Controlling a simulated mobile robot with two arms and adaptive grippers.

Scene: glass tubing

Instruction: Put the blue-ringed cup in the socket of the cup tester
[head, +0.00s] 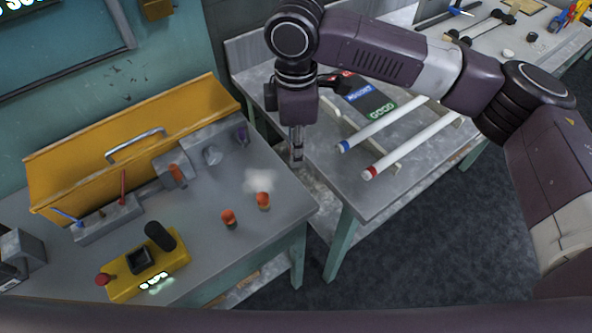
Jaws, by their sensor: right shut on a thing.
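My right gripper (296,143) points down above the gap between the two benches. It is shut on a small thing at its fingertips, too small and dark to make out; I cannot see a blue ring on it. A yellow device with a dark square socket (140,260), apparently the cup tester (121,291), stands on the left bench. The socket looks empty. Two small orange-topped cups (229,219) (263,201) stand to its right; no blue ring shows on them. My left gripper is not in view.
On the right bench lie two white tubes, one blue-ended (380,128) and one red-ended (408,148), beside a dark board (368,98). A yellow toolbox (140,137) with a handle stands at the back of the left bench (200,260). A black upright part rises beside the socket.

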